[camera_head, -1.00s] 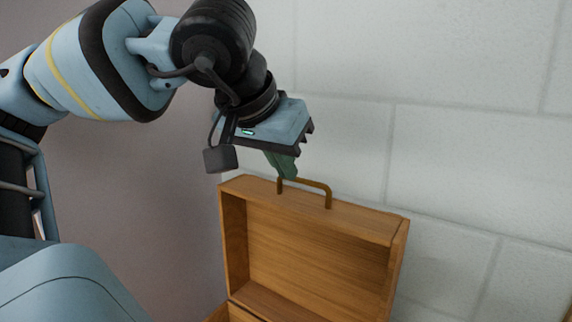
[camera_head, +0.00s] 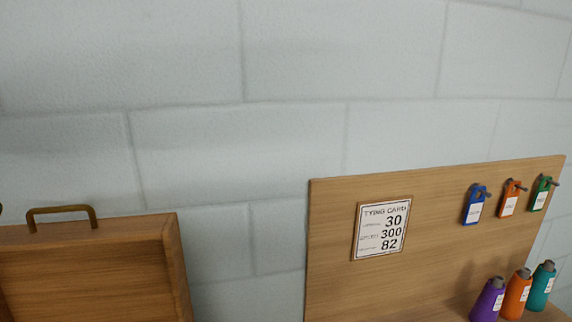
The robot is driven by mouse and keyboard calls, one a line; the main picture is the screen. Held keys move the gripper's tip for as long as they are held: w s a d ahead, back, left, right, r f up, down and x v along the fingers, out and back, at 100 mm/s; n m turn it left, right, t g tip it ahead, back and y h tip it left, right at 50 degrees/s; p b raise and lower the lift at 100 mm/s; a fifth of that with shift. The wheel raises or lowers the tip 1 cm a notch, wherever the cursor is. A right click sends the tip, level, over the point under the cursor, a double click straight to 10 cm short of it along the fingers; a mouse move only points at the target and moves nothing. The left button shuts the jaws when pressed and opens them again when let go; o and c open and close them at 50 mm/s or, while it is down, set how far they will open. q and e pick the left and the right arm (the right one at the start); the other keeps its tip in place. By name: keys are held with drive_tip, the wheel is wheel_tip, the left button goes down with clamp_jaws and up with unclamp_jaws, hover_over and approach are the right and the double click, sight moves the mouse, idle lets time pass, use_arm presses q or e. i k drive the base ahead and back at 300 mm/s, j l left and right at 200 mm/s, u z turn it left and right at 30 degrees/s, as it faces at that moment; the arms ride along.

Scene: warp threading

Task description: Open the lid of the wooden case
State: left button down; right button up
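The wooden case's lid (camera_head: 85,276) stands raised at the lower left, its inner side facing me. A brown handle (camera_head: 62,210) sits on its top edge. The lower part of the case is below the picture.
A wooden board (camera_head: 335,225) at the right carries a tying card (camera_head: 382,229) and several pegs with blue (camera_head: 475,206), orange and green tags. Purple (camera_head: 487,300), orange and teal bottles stand before it. A pale block wall (camera_head: 240,150) is behind.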

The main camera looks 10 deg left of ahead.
sight(129, 268)
drive_tip(key=k+l, duration=0.25)
drive_tip(key=k, duration=0.2)
drive_tip(key=k+l, duration=0.2)
drive_tip(key=k, duration=0.25)
drive_tip(key=k+l, duration=0.25)
drive_tip(key=k, duration=0.2)
